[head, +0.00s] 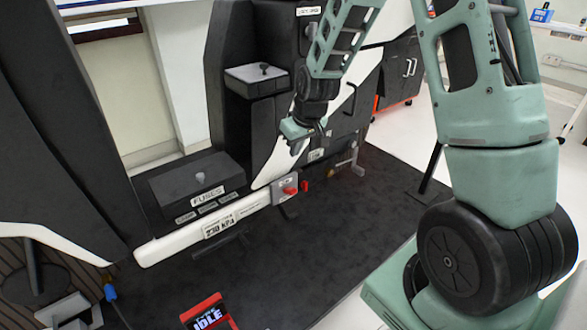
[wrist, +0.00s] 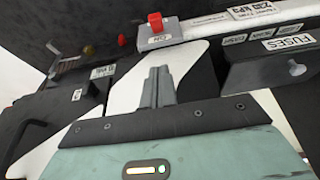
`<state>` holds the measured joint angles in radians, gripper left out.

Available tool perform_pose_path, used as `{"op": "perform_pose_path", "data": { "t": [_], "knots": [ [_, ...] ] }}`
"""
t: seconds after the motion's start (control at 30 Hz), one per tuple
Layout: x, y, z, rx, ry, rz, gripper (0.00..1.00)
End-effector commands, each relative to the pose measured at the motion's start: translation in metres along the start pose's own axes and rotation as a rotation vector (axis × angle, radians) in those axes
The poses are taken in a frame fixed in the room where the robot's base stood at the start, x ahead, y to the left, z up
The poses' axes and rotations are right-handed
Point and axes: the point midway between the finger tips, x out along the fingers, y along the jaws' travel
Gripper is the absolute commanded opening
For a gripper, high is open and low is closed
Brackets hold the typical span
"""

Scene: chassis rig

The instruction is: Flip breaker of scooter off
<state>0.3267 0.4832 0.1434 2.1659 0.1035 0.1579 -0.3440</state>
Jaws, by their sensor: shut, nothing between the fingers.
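The scooter's breaker (head: 290,189) is a red lever on a small grey plate on the white side rail. In the wrist view the red lever (wrist: 155,21) stands up from its plate, above a small white label that seems to read ON. My gripper (head: 296,148) is above and behind the breaker in the head view, apart from it. In the wrist view my gripper's fingers (wrist: 158,76) are together and empty, pointing toward the rail below the breaker plate. Nothing hides the lever in the wrist view.
The black fuses box (head: 198,184) with a grey knob sits left of the breaker. A smaller red part (head: 305,186) is just right of it. A red-framed screen reading IDLE (head: 207,315) is at the front. The dark mat (head: 330,240) is mostly clear.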

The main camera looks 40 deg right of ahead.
Motion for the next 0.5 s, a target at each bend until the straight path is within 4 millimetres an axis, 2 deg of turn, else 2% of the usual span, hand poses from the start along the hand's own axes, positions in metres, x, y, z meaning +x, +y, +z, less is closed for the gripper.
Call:
{"op": "perform_pose_path", "data": {
  "t": [0.5],
  "knots": [
    [0.102,-0.001,0.002,-0.001,-0.003,-0.001,0.0]
  ]
}}
